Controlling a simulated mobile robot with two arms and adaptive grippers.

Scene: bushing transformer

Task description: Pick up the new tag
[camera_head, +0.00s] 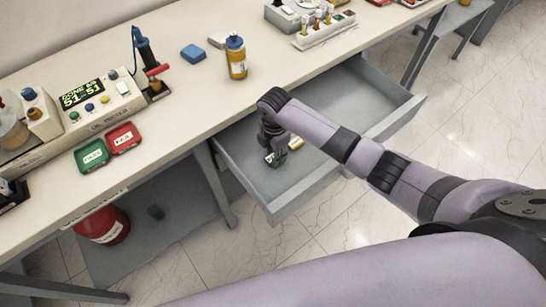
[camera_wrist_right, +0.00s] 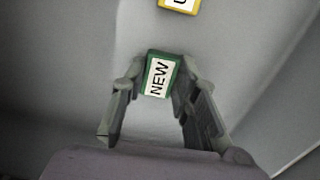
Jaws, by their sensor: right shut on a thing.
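The new tag (camera_wrist_right: 158,77) is a small green-edged block with a white face reading "NEW". In the right wrist view it sits between the fingertips of my right gripper (camera_wrist_right: 155,90), which is shut on it. In the head view my right gripper (camera_head: 275,152) reaches down into the open grey drawer (camera_head: 290,205); the new tag cannot be made out clearly there. A yellow-edged tag (camera_wrist_right: 180,4) lies farther off in the drawer, cut by the top of the wrist view. My left gripper is not in view.
The drawer's walls stand around my right gripper. On the bench (camera_head: 185,118) are red (camera_head: 123,138) and green (camera_head: 91,156) trays, a yellow bottle (camera_head: 236,57), a blue block (camera_head: 194,53) and a device with a display (camera_head: 80,97). A red container (camera_head: 102,224) stands below.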

